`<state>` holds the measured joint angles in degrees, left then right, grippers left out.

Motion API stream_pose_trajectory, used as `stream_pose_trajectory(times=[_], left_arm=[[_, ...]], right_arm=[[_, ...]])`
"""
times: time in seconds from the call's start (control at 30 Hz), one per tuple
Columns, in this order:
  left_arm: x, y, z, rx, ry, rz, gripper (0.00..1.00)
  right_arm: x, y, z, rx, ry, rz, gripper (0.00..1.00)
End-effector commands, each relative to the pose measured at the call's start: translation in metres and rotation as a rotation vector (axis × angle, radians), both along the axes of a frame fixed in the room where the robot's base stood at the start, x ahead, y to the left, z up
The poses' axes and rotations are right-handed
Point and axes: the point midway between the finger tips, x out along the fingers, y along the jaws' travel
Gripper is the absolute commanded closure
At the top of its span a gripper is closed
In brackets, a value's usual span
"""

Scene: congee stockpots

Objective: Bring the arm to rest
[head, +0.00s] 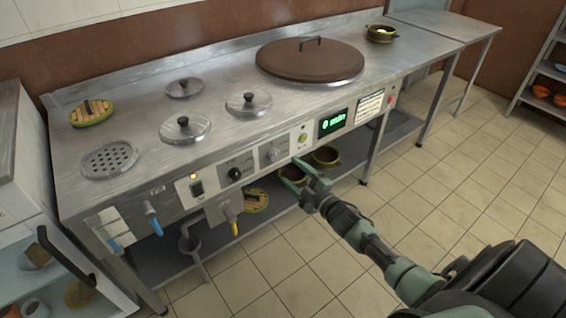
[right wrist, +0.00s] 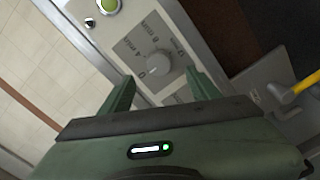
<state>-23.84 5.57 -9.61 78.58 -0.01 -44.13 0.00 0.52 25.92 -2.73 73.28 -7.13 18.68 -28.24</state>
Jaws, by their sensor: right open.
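My right arm comes in from the lower right in the head view. Its green gripper (head: 305,177) is in front of the steel counter's control panel, just below a round dial (head: 273,155). The gripper is open, and I see nothing between its fingers. In the right wrist view the two fingers (right wrist: 158,88) stand apart, with the grey dial (right wrist: 157,63) and its printed scale beyond them. I cannot tell whether a fingertip touches the panel. My left gripper is not in view.
The counter (head: 215,130) carries a large brown lid (head: 310,62), several small steel lids and a bowl (head: 381,33). A blue-handled tap (head: 152,219) and a yellow-handled tap (head: 232,222) stick out in front. Pots sit on the lower shelf. The tiled floor (head: 440,190) at right is clear.

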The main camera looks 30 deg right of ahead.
Motion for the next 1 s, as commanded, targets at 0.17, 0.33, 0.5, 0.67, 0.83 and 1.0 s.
stream_pose_trajectory(times=[0.17, 0.33, 0.5, 0.67, 0.83, 1.0], left_arm=[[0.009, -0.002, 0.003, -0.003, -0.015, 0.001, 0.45], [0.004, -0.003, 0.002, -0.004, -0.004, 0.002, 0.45], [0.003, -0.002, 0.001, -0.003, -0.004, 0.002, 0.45], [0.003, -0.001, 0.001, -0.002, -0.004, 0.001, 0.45], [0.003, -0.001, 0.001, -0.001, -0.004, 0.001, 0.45], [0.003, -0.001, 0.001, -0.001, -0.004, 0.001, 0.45]], right_arm=[[0.000, 0.000, 0.000, 0.000, 0.000, -0.001, 0.38], [-0.010, 0.006, -0.027, 0.046, 0.074, -0.024, 0.38], [-0.057, 0.029, -0.117, 0.210, 0.337, -0.127, 0.38], [-0.133, 0.064, -0.208, 0.385, 0.640, -0.265, 0.38], [-0.221, 0.103, -0.274, 0.521, 0.918, -0.410, 0.38], [-0.292, 0.135, -0.308, 0.602, 1.115, -0.524, 0.38]])
